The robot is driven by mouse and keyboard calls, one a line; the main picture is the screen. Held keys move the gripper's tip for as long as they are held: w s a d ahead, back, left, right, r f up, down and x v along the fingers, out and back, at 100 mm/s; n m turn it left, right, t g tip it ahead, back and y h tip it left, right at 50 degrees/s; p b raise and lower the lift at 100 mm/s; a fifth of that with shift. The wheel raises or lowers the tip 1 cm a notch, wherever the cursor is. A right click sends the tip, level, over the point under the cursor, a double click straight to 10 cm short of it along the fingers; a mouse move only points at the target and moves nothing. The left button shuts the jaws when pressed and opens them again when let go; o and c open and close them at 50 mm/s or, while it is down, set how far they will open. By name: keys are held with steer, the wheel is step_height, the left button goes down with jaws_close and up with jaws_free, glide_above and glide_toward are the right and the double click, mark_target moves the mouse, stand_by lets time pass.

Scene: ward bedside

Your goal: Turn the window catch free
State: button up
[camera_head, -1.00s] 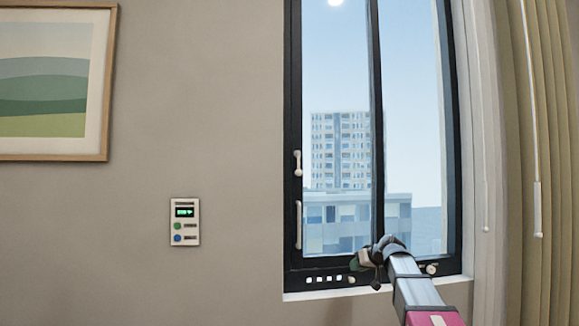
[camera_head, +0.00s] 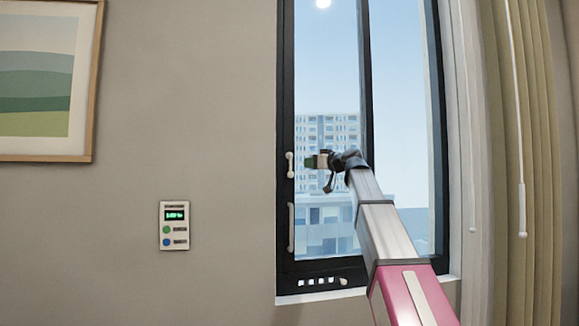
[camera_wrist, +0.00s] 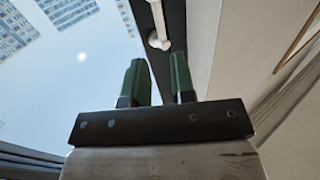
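The window catch (camera_head: 290,165) is a small white lever, upright on the left dark upright of the window frame in the head view. In the wrist view the catch (camera_wrist: 158,24) shows ahead of the fingers, its round end nearest them. My gripper (camera_head: 309,162) is just right of the catch at about its height, in front of the pane. In the wrist view the two green fingers of my gripper (camera_wrist: 159,75) are apart with nothing between them. The catch looks clear of the fingertips.
A longer white handle (camera_head: 291,228) sits below the catch on the same frame. A wall panel (camera_head: 174,226) with buttons and a framed picture (camera_head: 45,75) are to the left. A curtain (camera_head: 535,150) hangs at the right.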

mark_target(290, 165)
steer(key=x, duration=1)
jaws_close()
